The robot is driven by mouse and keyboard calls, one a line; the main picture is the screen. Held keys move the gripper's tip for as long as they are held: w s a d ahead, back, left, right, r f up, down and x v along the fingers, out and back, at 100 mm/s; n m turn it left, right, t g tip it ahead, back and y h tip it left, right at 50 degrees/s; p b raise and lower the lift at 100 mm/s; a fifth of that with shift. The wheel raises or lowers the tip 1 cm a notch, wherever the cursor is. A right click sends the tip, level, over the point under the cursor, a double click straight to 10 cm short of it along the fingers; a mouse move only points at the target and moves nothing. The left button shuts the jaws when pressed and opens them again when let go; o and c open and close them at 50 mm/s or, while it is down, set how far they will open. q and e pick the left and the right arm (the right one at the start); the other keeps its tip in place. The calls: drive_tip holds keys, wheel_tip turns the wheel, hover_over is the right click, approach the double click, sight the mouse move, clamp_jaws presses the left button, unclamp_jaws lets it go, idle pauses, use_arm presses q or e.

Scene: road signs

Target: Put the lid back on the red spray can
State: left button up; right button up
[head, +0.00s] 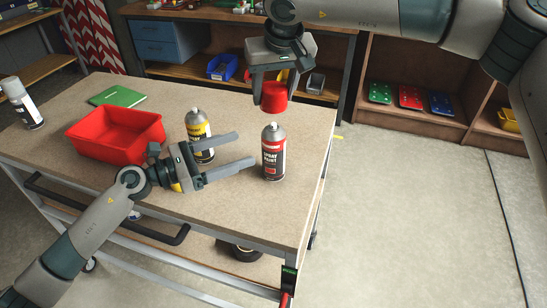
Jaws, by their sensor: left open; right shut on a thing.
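The red spray can (273,154) stands upright near the right edge of the workbench, with its silver top and nozzle bare. The red lid (273,97) is in my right gripper (272,94), which is shut on it and holds it just above the can's top. A small gap seems to show between lid and nozzle. My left gripper (243,153) is open and empty. Its fingers point right towards the can, and the tip of the lower finger is close to the can's left side. I cannot tell whether it touches.
A yellow spray can (205,149) stands just behind my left gripper. A red bin (85,151), a green book (118,96) and a white-capped can (22,104) are further left on the workbench (240,210). Shelves with coloured trays stand behind. The bench's front right is clear.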

sight(274, 137)
use_arm(q)
drive_tip(key=x, duration=1.1)
drive_tip(key=c, duration=1.6)
use_arm(e)
drive_tip(key=shift+s+f, duration=0.1)
drive_tip(key=shift+f, duration=2.35)
drive_tip(key=shift+f, duration=0.1)
drive_tip(key=shift+f, duration=0.8)
drive_tip(key=shift+f, duration=0.6)
